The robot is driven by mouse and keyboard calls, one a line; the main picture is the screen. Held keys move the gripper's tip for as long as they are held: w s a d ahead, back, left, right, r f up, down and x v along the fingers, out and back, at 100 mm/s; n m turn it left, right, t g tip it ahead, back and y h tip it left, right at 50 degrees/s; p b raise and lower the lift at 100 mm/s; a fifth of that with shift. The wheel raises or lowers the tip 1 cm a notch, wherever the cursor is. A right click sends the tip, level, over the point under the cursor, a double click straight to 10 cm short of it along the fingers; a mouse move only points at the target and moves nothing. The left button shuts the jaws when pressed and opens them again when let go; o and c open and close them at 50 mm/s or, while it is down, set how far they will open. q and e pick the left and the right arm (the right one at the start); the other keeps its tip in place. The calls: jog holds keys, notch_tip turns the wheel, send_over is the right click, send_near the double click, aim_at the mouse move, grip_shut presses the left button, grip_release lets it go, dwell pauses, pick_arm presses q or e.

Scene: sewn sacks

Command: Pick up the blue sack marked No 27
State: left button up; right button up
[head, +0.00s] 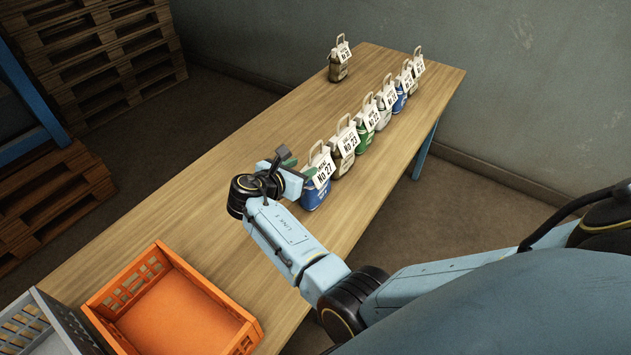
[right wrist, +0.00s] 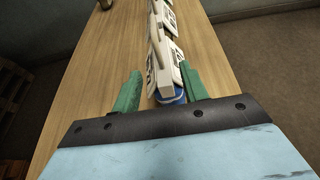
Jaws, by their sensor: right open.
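The blue sack marked No 27 (head: 315,194) stands upright on the wooden table, nearest in a row of sacks. It has a cream top, a loop handle and a white tag. My right gripper (head: 294,170) is at its left side in the head view, close to the tag. The fingers are open. In the right wrist view, the green fingertips (right wrist: 161,86) lie to either side of the sack's cream top, with a bit of its blue body (right wrist: 171,99) between them. I cannot tell whether they touch it. My left gripper is not in view.
A brown sack marked No 23 (head: 342,163) stands close behind, with several more tagged sacks beyond. Another brown sack (head: 338,72) stands apart at the far left. An orange crate (head: 205,283) and a grey crate (head: 68,318) sit at the near end. The table's left side (head: 230,150) is clear.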

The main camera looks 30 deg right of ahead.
aim_at(308, 164)
jog(key=x, duration=0.5)
jog(key=shift+s+f, duration=0.1)
jog(key=shift+s, duration=0.1)
grip_shut()
dwell(1.1)
